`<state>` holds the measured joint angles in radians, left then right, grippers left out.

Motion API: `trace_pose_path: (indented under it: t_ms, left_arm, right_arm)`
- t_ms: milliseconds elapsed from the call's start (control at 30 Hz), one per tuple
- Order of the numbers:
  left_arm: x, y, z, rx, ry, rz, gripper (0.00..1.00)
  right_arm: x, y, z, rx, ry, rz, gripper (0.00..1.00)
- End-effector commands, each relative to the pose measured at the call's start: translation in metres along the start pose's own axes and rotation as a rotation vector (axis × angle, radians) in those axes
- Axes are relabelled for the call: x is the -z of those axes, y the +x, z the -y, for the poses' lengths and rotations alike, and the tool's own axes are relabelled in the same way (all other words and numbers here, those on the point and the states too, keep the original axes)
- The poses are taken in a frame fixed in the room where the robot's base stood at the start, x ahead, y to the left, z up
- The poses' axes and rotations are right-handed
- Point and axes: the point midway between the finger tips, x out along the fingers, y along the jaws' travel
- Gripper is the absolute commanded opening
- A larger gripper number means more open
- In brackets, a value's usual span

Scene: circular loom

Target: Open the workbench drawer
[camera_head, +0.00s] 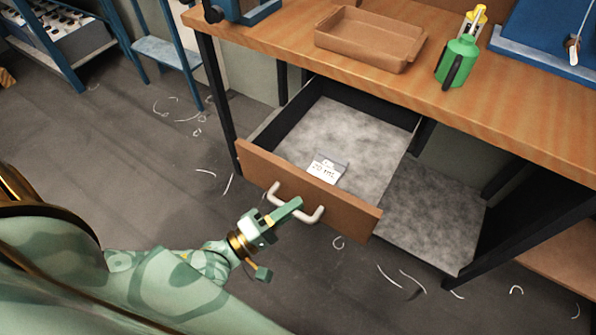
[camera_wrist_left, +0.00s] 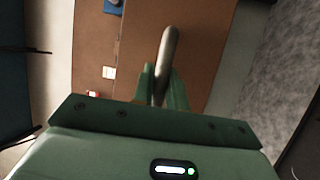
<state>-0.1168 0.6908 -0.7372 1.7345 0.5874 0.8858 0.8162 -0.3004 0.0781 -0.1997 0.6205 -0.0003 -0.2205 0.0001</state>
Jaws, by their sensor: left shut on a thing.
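The workbench (camera_head: 520,112) has a wooden top and dark legs. Its drawer (camera_head: 310,192) is pulled well out, with a brown front, a grey floor and dark sides. A pale curved handle (camera_head: 313,217) is fixed to the drawer front. My left gripper (camera_head: 289,210) is shut on the handle. In the left wrist view the handle bar (camera_wrist_left: 167,55) stands between the two green fingers (camera_wrist_left: 162,88), in front of the brown drawer front. My right gripper is not in view.
A small labelled card or packet (camera_head: 325,170) lies in the drawer. A brown tray (camera_head: 368,40) and a green can (camera_head: 458,60) stand on the bench top. A grey lower shelf (camera_head: 435,215) is under the bench. Pale curled scraps lie on the dark floor; blue racks stand at the upper left.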

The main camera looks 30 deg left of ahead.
Motion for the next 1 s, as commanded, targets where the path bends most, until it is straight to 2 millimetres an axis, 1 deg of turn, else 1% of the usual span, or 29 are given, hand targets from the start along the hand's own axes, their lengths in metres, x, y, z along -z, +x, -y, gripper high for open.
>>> trace_pose_path:
  t_ms: [133, 467, 500, 533, 567, 1000]
  left_arm:
    - [-0.0017, -0.0050, 0.0000, 0.003, 0.001, 0.000, 0.00]
    - [-0.0019, -0.0054, 0.0005, 0.003, 0.001, 0.000, 0.00]
    - [-0.0018, -0.0053, 0.0005, 0.003, 0.001, 0.000, 0.23]
    - [-0.0019, -0.0053, 0.0005, 0.003, 0.000, 0.000, 0.31]
    - [-0.0018, -0.0052, 0.0004, 0.003, 0.000, 0.000, 0.36]
    - [-0.0017, -0.0046, -0.0005, 0.000, 0.000, 0.000, 0.36]
  right_arm:
    - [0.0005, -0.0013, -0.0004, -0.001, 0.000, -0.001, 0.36]
    - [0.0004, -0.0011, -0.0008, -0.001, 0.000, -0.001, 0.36]
    - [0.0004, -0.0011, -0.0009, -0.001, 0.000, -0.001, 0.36]
    - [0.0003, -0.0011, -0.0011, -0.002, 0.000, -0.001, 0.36]
    - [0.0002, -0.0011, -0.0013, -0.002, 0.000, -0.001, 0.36]
    - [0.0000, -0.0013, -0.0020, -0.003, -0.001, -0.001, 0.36]
